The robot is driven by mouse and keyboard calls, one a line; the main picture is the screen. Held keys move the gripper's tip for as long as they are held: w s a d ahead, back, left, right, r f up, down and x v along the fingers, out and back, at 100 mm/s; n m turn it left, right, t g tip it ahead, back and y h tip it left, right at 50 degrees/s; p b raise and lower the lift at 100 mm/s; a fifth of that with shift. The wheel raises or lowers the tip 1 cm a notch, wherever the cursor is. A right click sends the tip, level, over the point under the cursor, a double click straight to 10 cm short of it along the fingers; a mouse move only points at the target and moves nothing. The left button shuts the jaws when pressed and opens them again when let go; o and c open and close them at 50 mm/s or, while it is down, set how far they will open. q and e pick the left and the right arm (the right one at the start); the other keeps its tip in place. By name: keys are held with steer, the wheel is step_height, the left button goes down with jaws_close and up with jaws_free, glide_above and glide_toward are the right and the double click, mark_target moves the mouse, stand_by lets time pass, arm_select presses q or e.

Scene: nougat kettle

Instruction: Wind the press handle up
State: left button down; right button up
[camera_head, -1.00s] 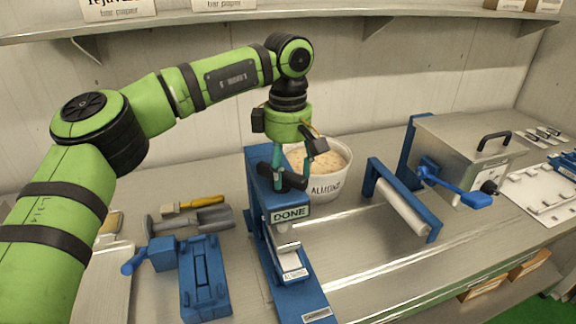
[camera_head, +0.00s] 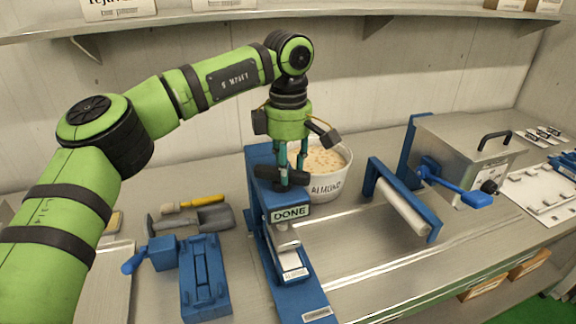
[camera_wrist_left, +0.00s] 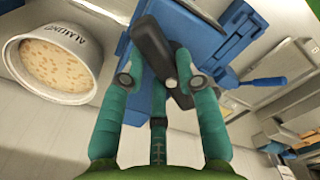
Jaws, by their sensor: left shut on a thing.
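The blue press (camera_head: 262,200) stands on the bench with a "DONE" plate (camera_head: 289,213) on its front. A pale bar in a small tray (camera_head: 291,262) lies on its base under the head. My left gripper (camera_head: 289,176) points down at the top of the press, shut on the dark press handle (camera_head: 268,172). The fingers hide part of the handle. My right gripper is in neither view.
A white tub marked "ALMOND" (camera_head: 327,190) stands close behind the press on the right. A roller frame (camera_head: 402,205) and a metal box with a blue crank (camera_head: 465,150) stand right.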

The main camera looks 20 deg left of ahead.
arm_select(q)
steer(key=n, duration=0.4)
steer(key=shift+w+a+n, duration=0.15)
steer(key=shift+w+n, duration=0.05)
steer(key=shift+n, duration=0.1)
steer(key=n, duration=0.3)
steer(key=shift+w+a+n+b, duration=0.1)
steer(key=shift+a+n+b, duration=0.1)
steer(key=shift+n+b, duration=0.2)
steer(key=n, duration=0.4)
steer(key=shift+a+f+b, duration=0.1)
steer(key=shift+a+b, duration=0.15)
steer(key=shift+b, duration=0.05)
steer(key=shift+a+n+b, duration=0.2)
steer(key=shift+n+b, duration=0.2)
steer(key=shift+n, duration=1.7)
steer(key=c, duration=0.9)
jaws_free()
steer(key=shift+r, duration=0.2)
step_height(320, 180, up, 12)
steer(key=shift+f, duration=0.1)
